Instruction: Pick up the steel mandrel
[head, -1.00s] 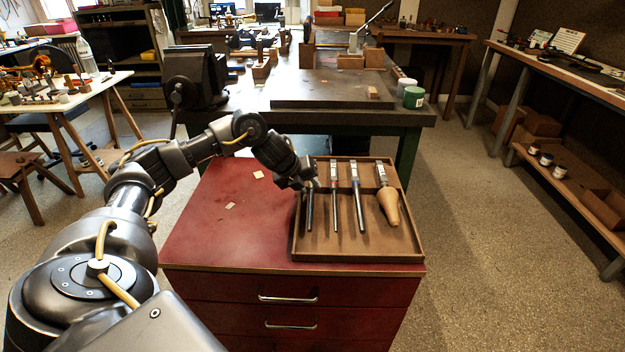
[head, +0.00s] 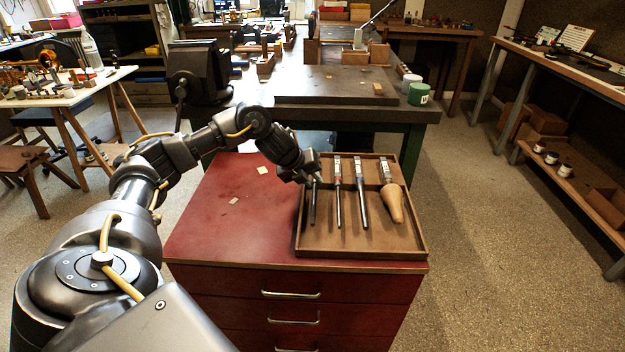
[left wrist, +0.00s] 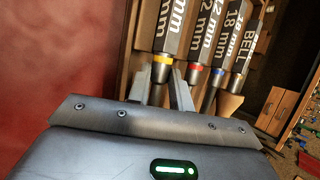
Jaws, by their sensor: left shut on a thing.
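A brown tray (head: 362,252) on the red cabinet holds several tools side by side, with dark labelled handles. The leftmost steel mandrel (head: 314,208) has a yellow band in the left wrist view (left wrist: 162,60). My left gripper (head: 314,178) is shut on this mandrel just below the band; its fingers also show in the left wrist view (left wrist: 162,88). I cannot tell whether the mandrel is clear of the tray floor. To its right lie a red-banded mandrel (head: 338,205), a blue-banded mandrel (head: 361,200) and a wooden cone marked BELL (head: 393,205). My right gripper is out of view.
The tray's low walls surround the tools. The red cabinet top (head: 220,225) is mostly clear left of the tray, with two small pale pieces on it. A dark workbench (head: 330,90) with a vise (head: 197,75) stands behind.

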